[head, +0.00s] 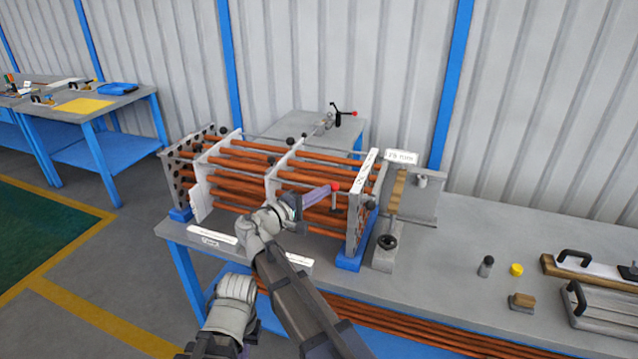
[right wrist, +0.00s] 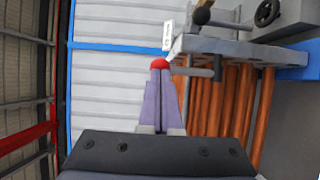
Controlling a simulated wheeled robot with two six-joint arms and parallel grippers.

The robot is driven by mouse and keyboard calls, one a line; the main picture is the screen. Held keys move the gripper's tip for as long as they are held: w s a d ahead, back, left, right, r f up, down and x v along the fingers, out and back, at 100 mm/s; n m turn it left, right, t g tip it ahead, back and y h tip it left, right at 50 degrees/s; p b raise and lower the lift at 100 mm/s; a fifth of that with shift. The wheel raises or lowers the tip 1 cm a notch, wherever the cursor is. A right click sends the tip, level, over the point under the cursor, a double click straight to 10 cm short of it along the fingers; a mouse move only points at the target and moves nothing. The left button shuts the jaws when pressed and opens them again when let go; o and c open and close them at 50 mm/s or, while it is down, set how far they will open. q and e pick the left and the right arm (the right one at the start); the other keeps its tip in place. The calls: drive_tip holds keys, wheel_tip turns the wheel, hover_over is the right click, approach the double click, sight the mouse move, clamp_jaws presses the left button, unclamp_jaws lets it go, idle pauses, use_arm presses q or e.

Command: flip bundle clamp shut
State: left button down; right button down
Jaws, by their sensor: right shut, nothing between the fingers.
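The flanged tube bundle of copper-coloured tubes (head: 240,183) between grey plates sits on the blue-legged bench. A red knob (head: 334,187) tops a short grey post (head: 334,208) in front of the bundle's right end plate (head: 360,205); this looks like the clamp handle. My right gripper (head: 325,190) has its purple fingers shut and empty, tips at the red knob. In the right wrist view the knob (right wrist: 159,63) is just beyond the fingertips (right wrist: 160,75), with the grey post (right wrist: 195,72) beside it. Whether they touch I cannot tell. My left gripper is not in view.
A handwheel fixture (head: 387,241) stands right of the bundle. Loose parts, including a yellow cap (head: 516,269), lie on the right of the bench (head: 450,275). Bare bench top lies between.

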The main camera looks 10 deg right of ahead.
drive_tip(key=w+d+n+g+y+p, duration=0.2)
drive_tip(key=w+d+g+y+p, duration=0.1)
drive_tip(key=p, duration=0.6)
drive_tip(key=shift+w+d+r+n+y+p, duration=0.4)
drive_tip(key=shift+w+y, duration=0.4)
drive_tip(key=shift+w, duration=0.45)
drive_tip(key=shift+r, duration=0.1)
